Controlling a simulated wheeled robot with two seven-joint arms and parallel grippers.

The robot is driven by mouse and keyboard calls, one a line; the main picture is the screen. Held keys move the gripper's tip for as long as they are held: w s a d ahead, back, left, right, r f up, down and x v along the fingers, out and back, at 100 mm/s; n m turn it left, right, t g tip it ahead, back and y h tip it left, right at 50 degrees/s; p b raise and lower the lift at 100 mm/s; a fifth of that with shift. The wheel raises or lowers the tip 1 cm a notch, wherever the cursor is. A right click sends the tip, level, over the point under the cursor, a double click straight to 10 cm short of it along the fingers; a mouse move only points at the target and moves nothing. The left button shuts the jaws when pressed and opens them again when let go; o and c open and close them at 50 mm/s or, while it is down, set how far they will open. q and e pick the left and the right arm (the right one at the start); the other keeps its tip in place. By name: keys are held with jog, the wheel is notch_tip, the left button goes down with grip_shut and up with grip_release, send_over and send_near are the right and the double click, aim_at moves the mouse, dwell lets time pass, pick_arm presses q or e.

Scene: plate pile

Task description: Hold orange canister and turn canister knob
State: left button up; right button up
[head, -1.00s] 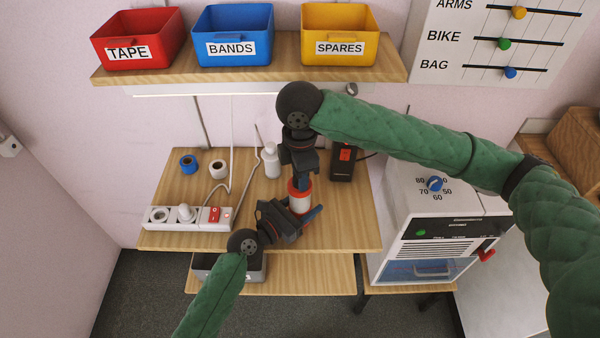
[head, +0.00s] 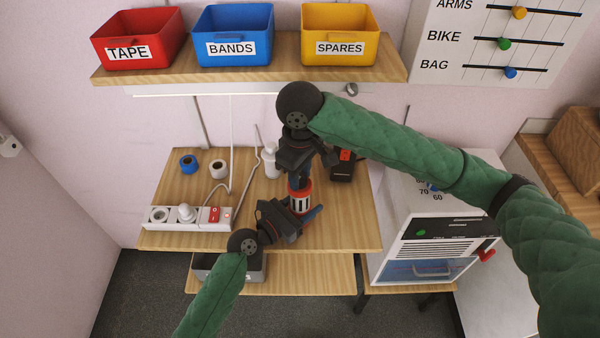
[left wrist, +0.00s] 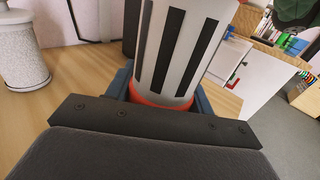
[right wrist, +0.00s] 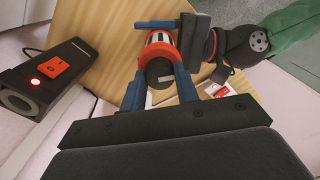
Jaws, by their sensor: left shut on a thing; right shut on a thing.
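The orange canister (head: 301,203) stands at the front of the wooden table, with orange bands and a white middle with black stripes. It also shows in the left wrist view (left wrist: 178,45) and the right wrist view (right wrist: 156,48). My left gripper (head: 303,212) is shut around its body from the front left, one blue finger on each side. My right gripper (head: 300,183) comes down from above and is shut on the dark knob (right wrist: 158,76) on top. The knob bears a white mark. In the head view the right gripper mostly hides the knob.
A white bottle (head: 271,161), a black box with a red switch (head: 343,166), tape rolls (head: 218,169) and a power strip (head: 190,218) stand on the table. A shelf (head: 250,74) with bins is above. A white cabinet (head: 440,215) is at right.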

jog(key=shift+m, duration=1.3)
jog(key=o, duration=1)
jog(key=shift+r, duration=6)
